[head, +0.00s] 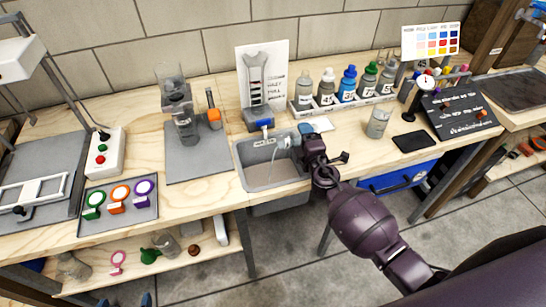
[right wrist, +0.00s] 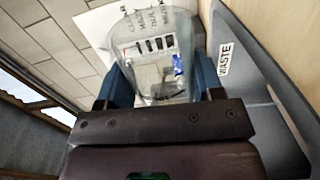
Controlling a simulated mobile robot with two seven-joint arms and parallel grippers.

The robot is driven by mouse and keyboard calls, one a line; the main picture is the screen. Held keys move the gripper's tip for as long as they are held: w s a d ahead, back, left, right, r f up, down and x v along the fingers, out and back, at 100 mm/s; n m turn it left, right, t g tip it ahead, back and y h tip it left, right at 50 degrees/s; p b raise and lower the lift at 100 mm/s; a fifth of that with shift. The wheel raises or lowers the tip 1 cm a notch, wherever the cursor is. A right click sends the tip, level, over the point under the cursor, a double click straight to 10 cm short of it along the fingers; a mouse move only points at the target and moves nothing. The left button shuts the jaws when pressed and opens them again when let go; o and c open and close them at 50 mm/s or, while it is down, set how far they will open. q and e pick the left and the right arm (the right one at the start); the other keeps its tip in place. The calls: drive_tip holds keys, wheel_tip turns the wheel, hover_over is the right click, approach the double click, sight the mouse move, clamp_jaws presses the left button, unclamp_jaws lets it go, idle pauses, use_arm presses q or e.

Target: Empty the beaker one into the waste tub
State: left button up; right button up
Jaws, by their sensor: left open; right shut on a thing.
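My right gripper (head: 306,139) is shut on a clear beaker (right wrist: 155,60), which sits between its blue fingers in the right wrist view. In the head view the beaker is faint, beside the gripper and over the grey waste tub (head: 243,168). The beaker looks tilted; I cannot tell whether liquid is in it. The tub's wall with its WASTE label (right wrist: 225,60) shows in the right wrist view, close to the right finger. My left gripper (head: 127,301) is open and empty; only its blue fingertips show at the bottom edge of the head view.
A rack of bottles (head: 340,101) stands behind the tub. A clear jar (head: 378,122) stands to the right, near a black pad (head: 410,141). A grey mat (head: 198,162) with a stand and glass vessel lies left of the tub. A tray of coloured rings (head: 118,222) is further left.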

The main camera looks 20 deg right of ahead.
sight(296, 138)
drive_tip(key=shift+n, duration=0.3)
drive_tip(key=shift+a+f+n, duration=0.2)
drive_tip(key=shift+n, duration=0.3)
idle(0.5)
drive_tip(key=shift+a, duration=0.1)
idle(0.3)
drive_tip(key=shift+a+r+n, duration=0.1)
drive_tip(key=shift+n, duration=0.4)
drive_tip(key=shift+a+r+n+p, duration=0.3)
drive_tip(key=shift+n+p, duration=0.1)
drive_tip(key=shift+n, duration=0.2)
drive_tip(key=shift+r, duration=0.1)
idle(0.5)
drive_tip(key=shift+a+r+n, duration=0.1)
drive_tip(key=shift+a+n, duration=0.05)
drive_tip(key=shift+n, duration=0.25)
drive_tip(key=shift+a+r+n+p, duration=0.35)
drive_tip(key=shift+n+p, duration=0.3)
drive_tip(key=shift+n, duration=0.05)
idle(0.3)
drive_tip(key=shift+a+r+n, duration=0.15)
drive_tip(key=shift+a+n, duration=0.05)
drive_tip(key=shift+n, duration=0.1)
idle(0.3)
